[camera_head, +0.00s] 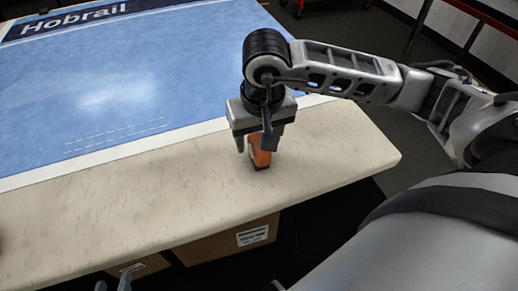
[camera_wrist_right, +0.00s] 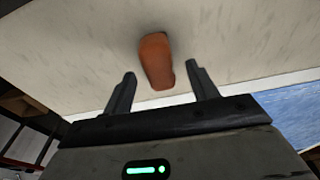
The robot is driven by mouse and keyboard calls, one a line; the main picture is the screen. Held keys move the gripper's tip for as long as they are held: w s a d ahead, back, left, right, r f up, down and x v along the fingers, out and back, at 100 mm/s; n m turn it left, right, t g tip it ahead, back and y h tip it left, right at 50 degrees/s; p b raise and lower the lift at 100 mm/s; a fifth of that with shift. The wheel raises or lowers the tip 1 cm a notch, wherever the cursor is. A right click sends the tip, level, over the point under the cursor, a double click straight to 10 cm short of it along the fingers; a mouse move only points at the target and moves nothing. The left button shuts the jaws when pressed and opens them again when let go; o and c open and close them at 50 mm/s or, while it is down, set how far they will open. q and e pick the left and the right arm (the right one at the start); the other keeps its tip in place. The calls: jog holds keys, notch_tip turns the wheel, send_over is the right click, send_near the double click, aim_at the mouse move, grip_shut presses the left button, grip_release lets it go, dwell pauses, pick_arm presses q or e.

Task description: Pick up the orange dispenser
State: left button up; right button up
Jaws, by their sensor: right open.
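The orange dispenser (camera_head: 261,158) stands on the pale front strip of the table, below my right gripper (camera_head: 255,147). Its upper part is partly hidden by a finger in the head view. In the right wrist view the dispenser (camera_wrist_right: 156,62) shows between and beyond the two spread fingertips, with a gap on each side. My right gripper is open and points down at it; I see no grip on it. Only the fingertips of my left gripper (camera_head: 113,284) show at the bottom left of the head view, apart, below the table's front edge.
A blue mat (camera_head: 120,85) with a dark "Hobrail" band covers the back of the table (camera_head: 120,210). The pale strip around the dispenser is clear. Cardboard boxes (camera_head: 225,241) stand below the front edge. The table ends at a rounded corner on the right.

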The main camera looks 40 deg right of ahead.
jog(key=shift+w+f, duration=0.1)
jog(key=shift+f, duration=1.9)
jog(key=c, duration=1.1)
jog(key=shift+r, duration=0.15)
